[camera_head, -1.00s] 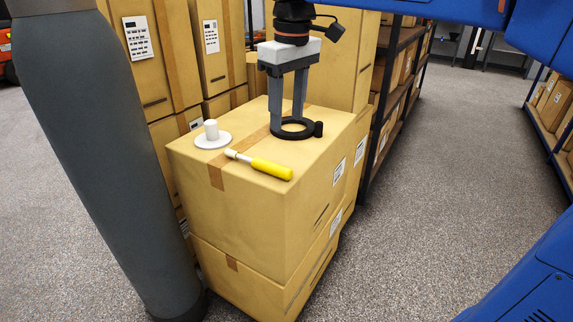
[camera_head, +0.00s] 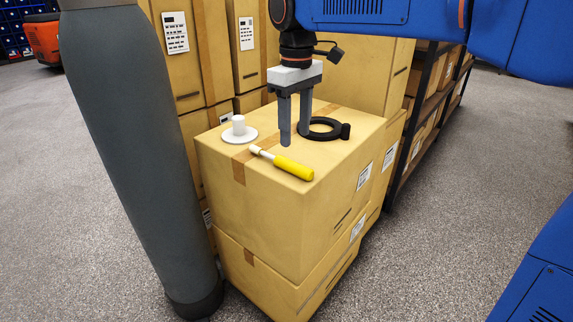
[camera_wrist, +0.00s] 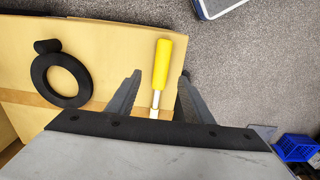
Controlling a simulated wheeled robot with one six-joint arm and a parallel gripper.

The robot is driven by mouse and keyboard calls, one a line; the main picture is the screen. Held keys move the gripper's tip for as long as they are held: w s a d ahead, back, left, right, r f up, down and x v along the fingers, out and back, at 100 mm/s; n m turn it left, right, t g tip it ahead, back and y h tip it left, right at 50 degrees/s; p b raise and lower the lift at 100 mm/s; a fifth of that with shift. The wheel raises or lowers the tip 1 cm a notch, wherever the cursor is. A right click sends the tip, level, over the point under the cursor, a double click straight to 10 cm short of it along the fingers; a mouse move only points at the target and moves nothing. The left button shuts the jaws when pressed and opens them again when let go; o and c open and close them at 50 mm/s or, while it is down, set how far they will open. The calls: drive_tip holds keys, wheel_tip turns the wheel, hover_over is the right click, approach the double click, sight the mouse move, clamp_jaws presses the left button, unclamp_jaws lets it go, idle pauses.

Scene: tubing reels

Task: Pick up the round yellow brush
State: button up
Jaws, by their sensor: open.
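The round yellow brush (camera_head: 294,168) lies on top of a cardboard box, its yellow handle toward the front edge and its pale shaft pointing back left. My gripper (camera_head: 295,138) points down above the box top, just behind the brush in the head view. Its two fingers are apart with nothing held. In the wrist view, the brush (camera_wrist: 163,62) shows between the open fingers of my gripper (camera_wrist: 160,74), with its handle pointing up. The far end of its pale shaft is partly hidden by the gripper body. I cannot tell the exact height of the fingertips above it.
A black ring with a small knob (camera_head: 323,129) lies right of the brush. A white disc with an upright peg (camera_head: 239,135) stands behind left. The stacked box (camera_head: 270,210) has taller boxes behind it and shelving to the right. Grey floor is open in front.

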sight(296, 164)
wheel_tip(296, 164, down, 4)
drive_tip(key=shift+r, duration=0.1)
drive_tip(key=shift+s+d+f, duration=0.1)
drive_tip(key=shift+s+f, duration=0.05)
drive_tip(key=shift+f, duration=1.2)
drive_tip(key=shift+s+d+f, duration=0.1)
drive_tip(key=shift+s+f, duration=0.05)
drive_tip(key=shift+f, duration=1.15)
drive_tip(key=c, duration=1.2)
